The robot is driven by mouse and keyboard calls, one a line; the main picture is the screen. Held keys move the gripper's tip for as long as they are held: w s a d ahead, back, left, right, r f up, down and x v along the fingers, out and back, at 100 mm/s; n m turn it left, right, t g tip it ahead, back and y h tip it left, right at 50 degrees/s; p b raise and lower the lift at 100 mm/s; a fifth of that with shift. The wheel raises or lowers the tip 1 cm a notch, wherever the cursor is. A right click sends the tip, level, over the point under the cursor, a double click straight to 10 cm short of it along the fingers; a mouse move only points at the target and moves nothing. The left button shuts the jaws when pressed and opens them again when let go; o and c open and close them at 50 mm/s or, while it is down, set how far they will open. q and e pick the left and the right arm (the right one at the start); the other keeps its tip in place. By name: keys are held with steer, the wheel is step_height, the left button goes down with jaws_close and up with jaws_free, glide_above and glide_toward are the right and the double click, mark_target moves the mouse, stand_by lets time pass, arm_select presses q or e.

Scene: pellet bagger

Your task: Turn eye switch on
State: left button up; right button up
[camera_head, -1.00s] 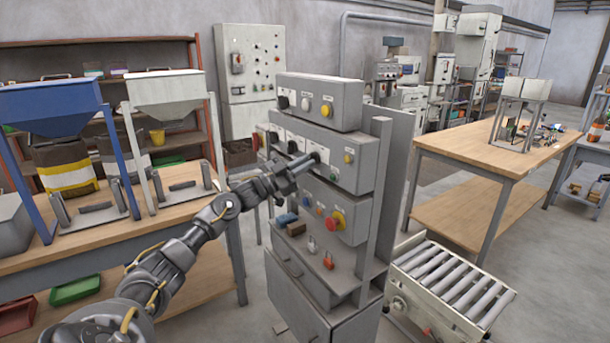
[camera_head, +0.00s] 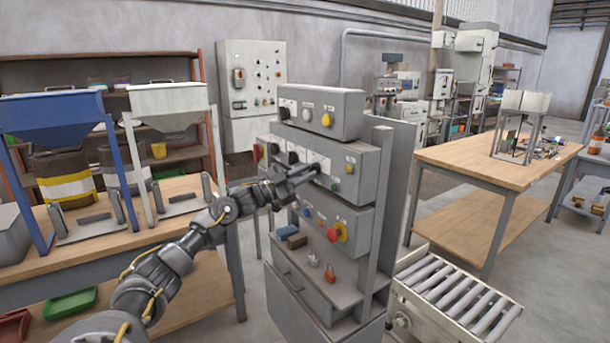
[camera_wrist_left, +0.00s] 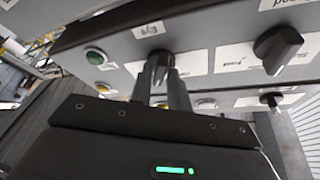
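The grey control cabinet (camera_head: 345,160) stands in the middle of the head view, with dark rotary knobs, coloured buttons and a red stop button. My left gripper (camera_head: 313,172) reaches its middle panel from the left. In the left wrist view, its two fingers (camera_wrist_left: 164,82) stand apart at the sides of a dark rotary knob (camera_wrist_left: 158,62). Whether they press on the knob is unclear. A second dark knob (camera_wrist_left: 278,50) sits to the right, its lever slanted. My right gripper is not in view.
Hoppers in blue (camera_head: 50,115) and white (camera_head: 168,98) stand on a bench at the left. A roller conveyor (camera_head: 455,290) is at the lower right of the cabinet. A wooden table (camera_head: 485,160) is behind it.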

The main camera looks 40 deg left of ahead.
arm_select(q)
steer(key=shift+o, duration=1.4)
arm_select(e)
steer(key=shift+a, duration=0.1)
arm_select(q)
steer(key=b+v, duration=0.3)
steer(key=v, duration=0.7)
steer(key=shift+s+f, duration=0.2)
steer(key=shift+s, duration=0.1)
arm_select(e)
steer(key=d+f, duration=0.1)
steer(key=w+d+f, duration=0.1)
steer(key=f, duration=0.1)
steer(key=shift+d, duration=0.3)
arm_select(q)
steer(key=shift+a, duration=0.15)
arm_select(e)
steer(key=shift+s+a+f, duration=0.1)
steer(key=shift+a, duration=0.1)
